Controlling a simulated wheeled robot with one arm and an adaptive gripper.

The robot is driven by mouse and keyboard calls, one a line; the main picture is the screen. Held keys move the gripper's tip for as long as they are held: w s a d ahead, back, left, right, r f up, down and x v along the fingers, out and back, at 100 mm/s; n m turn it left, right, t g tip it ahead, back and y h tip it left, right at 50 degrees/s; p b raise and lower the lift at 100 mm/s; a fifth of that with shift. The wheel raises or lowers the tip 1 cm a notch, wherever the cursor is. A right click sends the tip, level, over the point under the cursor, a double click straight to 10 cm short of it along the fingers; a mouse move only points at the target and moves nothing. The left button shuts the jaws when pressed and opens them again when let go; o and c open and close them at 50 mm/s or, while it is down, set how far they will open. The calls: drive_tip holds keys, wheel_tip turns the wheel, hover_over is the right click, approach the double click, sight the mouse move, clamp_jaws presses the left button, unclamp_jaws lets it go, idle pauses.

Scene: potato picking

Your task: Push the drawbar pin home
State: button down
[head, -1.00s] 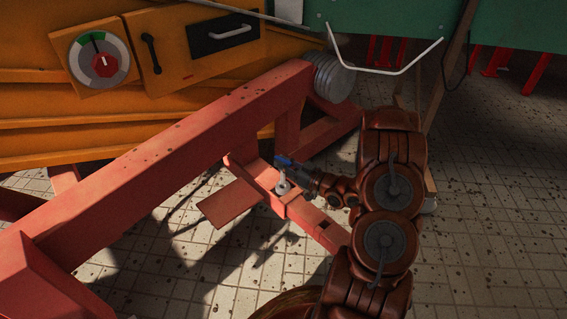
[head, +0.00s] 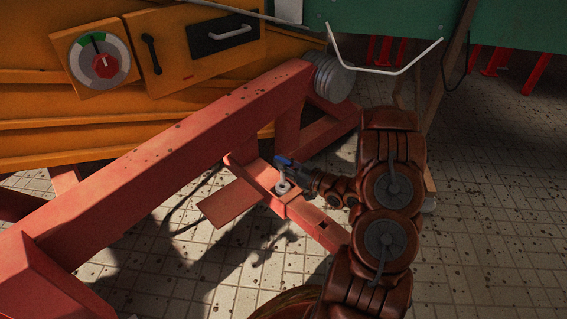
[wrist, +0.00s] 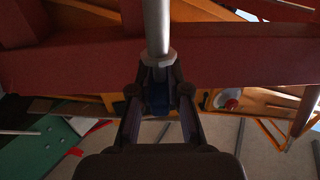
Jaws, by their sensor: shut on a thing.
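The drawbar pin (head: 282,186) shows in the head view as a small grey metal piece with a round collar. It stands at a bracket on the red drawbar (head: 318,228). In the wrist view the pin's grey shaft (wrist: 157,25) runs up from a pale collar at my fingertips. My gripper (head: 298,172) is at the pin from the right, and in the wrist view my gripper (wrist: 158,88) is shut on it. A blue piece (wrist: 157,98) shows between the fingers. How deep the pin sits in its hole is hidden.
A long red beam (head: 170,150) runs diagonally left of the pin. A flat red plate (head: 230,201) juts out beside the bracket. An orange machine with a dial (head: 100,62) stands behind. Open tiled floor (head: 490,220) lies to the right.

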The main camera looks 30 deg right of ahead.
drive_tip(key=shift+f+b, duration=0.35)
drive_tip(key=shift+f, duration=1.25)
idle(0.6)
drive_tip(key=shift+r, duration=0.25)
drive_tip(key=shift+r+p, duration=0.7)
drive_tip(key=shift+r, duration=0.4)
drive_tip(key=shift+p, duration=0.45)
idle(1.2)
drive_tip(key=shift+f+b, duration=0.45)
drive_tip(key=shift+f, duration=0.85)
idle(0.4)
drive_tip(key=c, duration=1.1)
unclamp_jaws()
drive_tip(key=shift+o, duration=0.2)
drive_tip(key=shift+s, duration=0.1)
